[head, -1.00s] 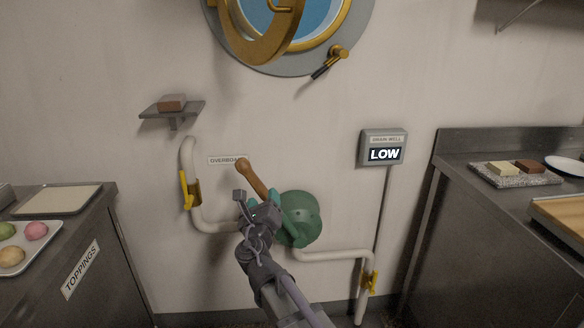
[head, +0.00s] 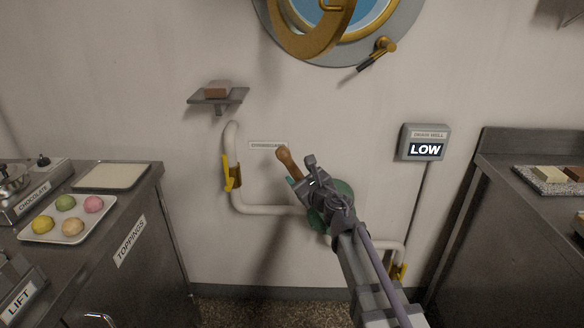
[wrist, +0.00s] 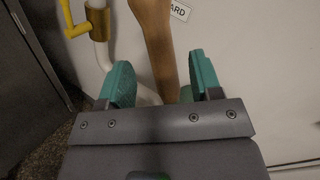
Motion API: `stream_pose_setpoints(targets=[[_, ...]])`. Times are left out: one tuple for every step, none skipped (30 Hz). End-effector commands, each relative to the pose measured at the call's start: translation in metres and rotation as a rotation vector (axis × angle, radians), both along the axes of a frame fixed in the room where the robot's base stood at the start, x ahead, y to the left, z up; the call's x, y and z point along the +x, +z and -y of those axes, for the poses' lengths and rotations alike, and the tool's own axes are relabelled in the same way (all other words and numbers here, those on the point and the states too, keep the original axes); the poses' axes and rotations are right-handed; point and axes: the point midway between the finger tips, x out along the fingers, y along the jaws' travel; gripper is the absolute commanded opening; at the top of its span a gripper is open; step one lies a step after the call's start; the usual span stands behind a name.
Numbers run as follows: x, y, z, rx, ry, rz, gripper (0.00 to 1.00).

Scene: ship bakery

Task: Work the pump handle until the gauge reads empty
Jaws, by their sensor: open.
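The pump is a green round body (head: 345,190) on the wall, mostly hidden behind my arm. Its handle has a brown wooden grip (head: 286,157) that leans up and to the left. The gauge (head: 425,149) on the wall to the right reads LOW. My gripper (head: 296,183) is at the lower part of the handle in the head view. In the wrist view my gripper (wrist: 162,75) is open, with one teal finger on each side of the wooden grip (wrist: 158,40). I see gaps on both sides; how deep the grip sits between the fingers is unclear.
A white pipe (head: 240,195) with a yellow valve lever (head: 228,173) runs left of the pump. A small shelf (head: 232,97) holds a brown block. Steel counters stand at both sides; the floor between is clear.

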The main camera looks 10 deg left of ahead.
Motion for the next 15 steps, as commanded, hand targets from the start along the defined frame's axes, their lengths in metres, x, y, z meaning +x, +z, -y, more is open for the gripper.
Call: stream_pose_setpoints(targets=[[0.014, 0.0, -0.009, 0.0, 0.002, 0.0, 0.59], [0.02, 0.0, -0.013, 0.0, 0.002, 0.0, 0.59], [0.027, 0.0, -0.018, 0.0, 0.001, 0.0, 0.59], [0.032, 0.0, -0.021, 0.0, 0.0, 0.0, 0.59], [0.036, 0.0, -0.024, 0.0, 0.0, 0.0, 0.59], [0.04, 0.0, -0.027, 0.0, 0.0, 0.0, 0.59], [0.042, 0.0, -0.029, 0.0, 0.0, 0.0, 0.59], [0.044, 0.0, -0.031, 0.0, 0.0, 0.0, 0.59], [0.045, 0.0, -0.032, 0.0, 0.0, 0.0, 0.59], [0.045, 0.0, -0.032, 0.0, 0.0, 0.0, 0.59], [0.045, 0.0, -0.032, 0.0, 0.0, 0.0, 0.59], [0.044, 0.0, -0.032, 0.0, 0.0, 0.0, 0.59], [0.044, 0.0, -0.032, 0.0, 0.0, 0.0, 0.59], [0.044, 0.0, -0.031, 0.0, 0.0, 0.0, 0.59], [0.044, 0.0, -0.031, 0.0, 0.0, 0.0, 0.59]])
